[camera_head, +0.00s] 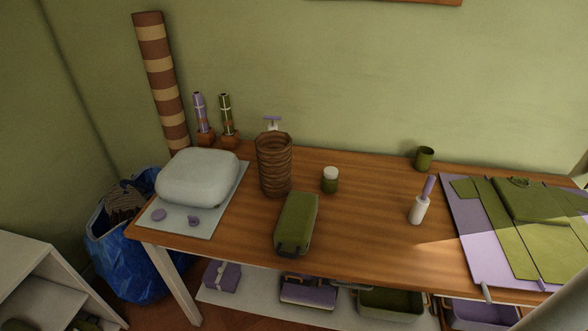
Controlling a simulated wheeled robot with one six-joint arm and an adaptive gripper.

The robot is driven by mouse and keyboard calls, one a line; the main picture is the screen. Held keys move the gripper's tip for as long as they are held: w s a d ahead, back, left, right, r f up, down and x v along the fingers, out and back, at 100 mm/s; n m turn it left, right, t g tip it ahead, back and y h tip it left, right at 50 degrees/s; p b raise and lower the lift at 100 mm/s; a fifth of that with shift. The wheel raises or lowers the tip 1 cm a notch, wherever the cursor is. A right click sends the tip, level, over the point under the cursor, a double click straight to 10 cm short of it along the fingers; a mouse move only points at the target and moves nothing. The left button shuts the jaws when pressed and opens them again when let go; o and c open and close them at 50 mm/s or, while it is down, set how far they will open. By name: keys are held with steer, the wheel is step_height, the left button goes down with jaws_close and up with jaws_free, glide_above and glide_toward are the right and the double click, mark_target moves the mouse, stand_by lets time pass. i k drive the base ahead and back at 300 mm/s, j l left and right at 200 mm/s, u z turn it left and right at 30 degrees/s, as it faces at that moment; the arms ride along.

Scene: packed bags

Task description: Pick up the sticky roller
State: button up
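The sticky roller (418,210) is on the wooden table (370,235), right of the middle. It has a white roll at the bottom and a purple handle that points up and leans slightly right. It stands apart from the things around it, with bare wood on its left and front. My gripper is not in view.
A folded purple and green cloth set (515,235) lies to the roller's right. A green cup (424,158) stands behind it. A lidded jar (330,180), a green case (297,222) and a woven basket (274,165) are to its left. Bins (391,309) sit below the table.

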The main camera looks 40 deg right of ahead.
mark_target(421, 202)
steer(key=z, duration=1.35)
steer(key=j, duration=0.25)
steer(key=k+j, duration=0.1)
steer(key=j+z, duration=0.05)
steer(key=j, duration=0.1)
